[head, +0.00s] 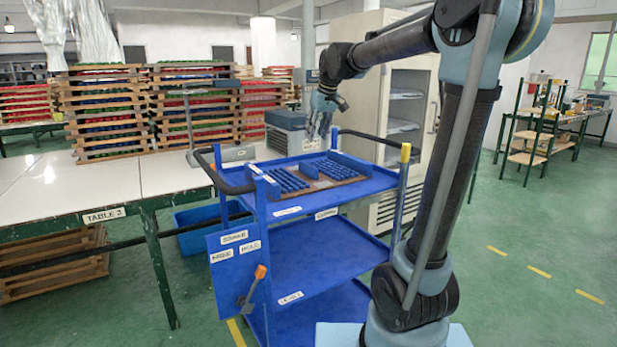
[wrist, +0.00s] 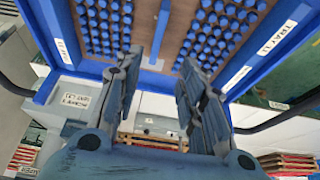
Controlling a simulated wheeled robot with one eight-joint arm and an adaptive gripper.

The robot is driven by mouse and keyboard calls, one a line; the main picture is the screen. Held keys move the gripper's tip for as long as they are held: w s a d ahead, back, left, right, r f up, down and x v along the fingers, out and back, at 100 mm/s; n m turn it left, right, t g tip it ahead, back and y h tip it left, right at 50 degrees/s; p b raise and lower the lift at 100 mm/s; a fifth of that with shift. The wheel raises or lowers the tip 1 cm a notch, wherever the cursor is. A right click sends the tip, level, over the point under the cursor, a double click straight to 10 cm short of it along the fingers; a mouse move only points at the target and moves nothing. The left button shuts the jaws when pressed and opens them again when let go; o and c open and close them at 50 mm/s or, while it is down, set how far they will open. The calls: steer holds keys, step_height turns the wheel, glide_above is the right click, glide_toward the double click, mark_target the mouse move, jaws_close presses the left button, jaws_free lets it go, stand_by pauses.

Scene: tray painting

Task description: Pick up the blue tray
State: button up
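The blue tray (head: 321,184) is a brown wooden board with rows of blue pieces and a blue strip across its middle. It lies on the top shelf of a blue cart (head: 290,212). In the wrist view the tray (wrist: 146,28) fills the upper part, with its far end cut off by the picture edge. My gripper (head: 320,128) hangs above the back of the cart, apart from the tray in the head view. In the wrist view my gripper (wrist: 161,62) has its two fingers spread, with nothing held between them.
A white table (head: 75,195) on the left bears tall stacks of coloured trays (head: 105,112). An open cabinet (head: 352,40) stands behind the cart.

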glide_toward(308, 165)
steer(key=x, duration=0.5)
steer(key=shift+w+f, duration=0.1)
steer(key=shift+f, duration=0.1)
steer(key=shift+w+x, duration=0.15)
steer(key=shift+x, duration=1.2)
steer(key=shift+w+x, duration=0.15)
steer(key=shift+x, duration=1.15)
steer(key=shift+d+r, duration=0.1)
steer(key=shift+r, duration=0.05)
jaws_close()
